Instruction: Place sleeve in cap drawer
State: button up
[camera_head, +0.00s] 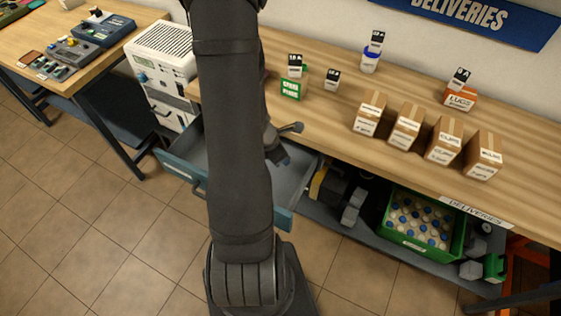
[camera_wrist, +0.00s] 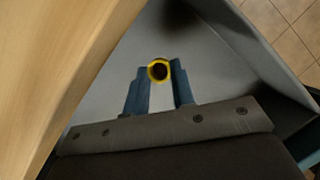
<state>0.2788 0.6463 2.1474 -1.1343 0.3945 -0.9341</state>
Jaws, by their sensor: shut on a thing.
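A round yellow sleeve (camera_wrist: 158,70) with a dark hollow centre is between the tips of my gripper (camera_wrist: 160,78) in the wrist view. The two blue fingers are shut on it. The sleeve is seen end-on, over the grey floor of the open drawer (camera_wrist: 225,62). I cannot tell how high above the floor it is. In the head view the blue-grey drawer (camera_head: 297,178) stands pulled out below the bench. My arm covers its middle, and the sleeve is hidden there. Part of my gripper (camera_head: 280,158) shows over the drawer, right of my arm.
The wooden bench (camera_head: 330,120) overhangs close to my gripper; its edge fills the wrist view's left side. Several cartons (camera_head: 407,126) and small labelled boxes stand on it. A green crate (camera_head: 425,222) sits on the lower shelf. Tiled floor in front is clear.

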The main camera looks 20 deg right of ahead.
aim_at(285, 167)
jog(key=shift+w+a+f, duration=0.15)
jog(key=shift+f, duration=2)
jog(key=shift+f, duration=0.15)
jog(key=o, duration=1)
jog(key=shift+c, duration=0.2)
jog(key=shift+v, duration=0.75)
jog(key=v, duration=1)
jog(key=shift+r, duration=0.45)
jog(key=shift+f, duration=0.1)
